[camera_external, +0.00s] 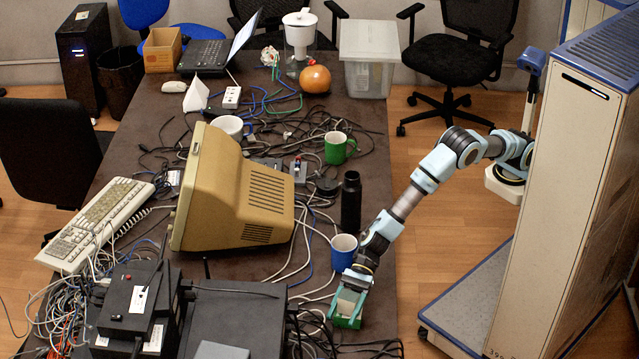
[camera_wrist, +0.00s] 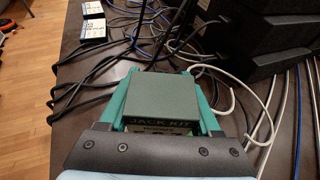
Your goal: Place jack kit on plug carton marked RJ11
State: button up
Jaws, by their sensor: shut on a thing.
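The jack kit (camera_wrist: 162,96) is a small dark green box with "JACK KIT" on its near side in the wrist view. My gripper (camera_wrist: 160,100) is shut on it, with a teal finger on each side. In the external view my gripper (camera_external: 348,301) and the green kit (camera_external: 346,321) are at the near right part of the table; I cannot tell whether the kit touches the tabletop. Two small white and blue cartons (camera_wrist: 92,18) (camera_wrist: 93,30) lie at the upper left in the wrist view, apart from the kit. Their markings are too small to read.
Black network boxes (camera_wrist: 245,45) (camera_external: 235,318) stand beside my gripper. Loose cables (camera_wrist: 115,72) run around it. A blue mug (camera_external: 343,256) and a black bottle (camera_external: 351,202) stand close behind my gripper. The table's edge (camera_external: 391,250) is just to its right.

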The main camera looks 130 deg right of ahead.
jog(key=shift+f, duration=0.15)
jog(key=o, duration=1.5)
jog(key=shift+c, duration=0.2)
jog(key=shift+r, duration=0.25)
jog(key=shift+s+d, duration=0.15)
jog(key=shift+s, duration=0.15)
jog(key=b+v, duration=0.2)
jog(key=v, duration=0.9)
jog(key=shift+s+r, duration=0.1)
